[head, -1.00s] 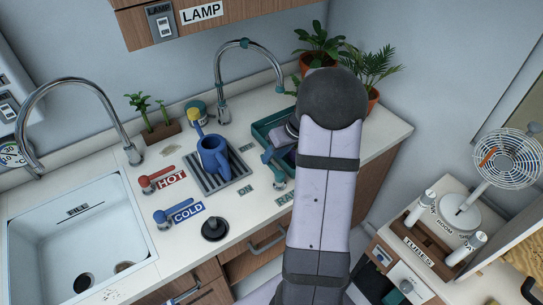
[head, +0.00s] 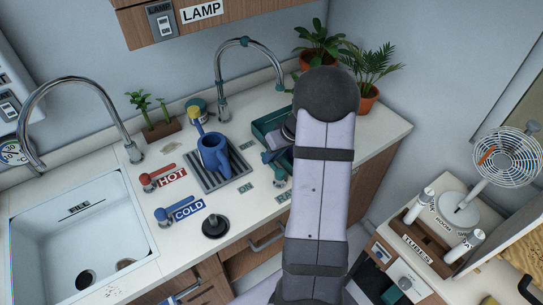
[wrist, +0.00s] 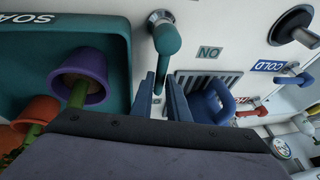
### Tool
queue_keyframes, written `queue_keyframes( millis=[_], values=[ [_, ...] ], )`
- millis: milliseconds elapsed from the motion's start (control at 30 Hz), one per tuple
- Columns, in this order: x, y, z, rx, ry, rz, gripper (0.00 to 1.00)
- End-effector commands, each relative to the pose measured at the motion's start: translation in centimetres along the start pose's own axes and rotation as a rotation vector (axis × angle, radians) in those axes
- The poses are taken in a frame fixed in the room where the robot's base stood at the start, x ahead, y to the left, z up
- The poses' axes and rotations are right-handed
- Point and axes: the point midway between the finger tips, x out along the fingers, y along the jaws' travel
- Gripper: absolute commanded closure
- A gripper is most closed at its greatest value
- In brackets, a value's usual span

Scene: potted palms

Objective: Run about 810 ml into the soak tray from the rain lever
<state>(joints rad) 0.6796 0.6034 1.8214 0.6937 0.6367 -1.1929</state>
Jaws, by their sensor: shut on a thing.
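The teal rain lever (wrist: 166,42) stands on the counter beside the soak tray. My gripper (wrist: 160,88) is shut on its handle, one dark blue finger on each side. The teal soak tray (wrist: 118,45) is left of the lever in the wrist view, with part of its lettering showing. It holds a purple pot (wrist: 82,80) and an orange pot (wrist: 38,112). In the head view my arm hides much of the tray (head: 262,130) and the fingers. A tall tap with teal fittings (head: 222,75) arches toward the tray. I cannot make out any water or its level.
A blue jug (head: 213,153) stands on a drain grate (head: 240,173) close to the lever. Potted palms (head: 367,95) stand behind my arm.

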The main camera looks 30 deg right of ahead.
Motion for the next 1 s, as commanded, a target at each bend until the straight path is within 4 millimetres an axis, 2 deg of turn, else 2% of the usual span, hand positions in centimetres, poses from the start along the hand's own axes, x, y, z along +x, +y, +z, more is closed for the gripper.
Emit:
queue_keyframes(
  millis=[267,1000],
  values=[
    [0.4,-0.3,0.1,-0.076,-0.014,-0.030,1.00],
    [0.4,-2.9,0.7,-0.515,-0.109,-0.212,1.00]
  ],
)
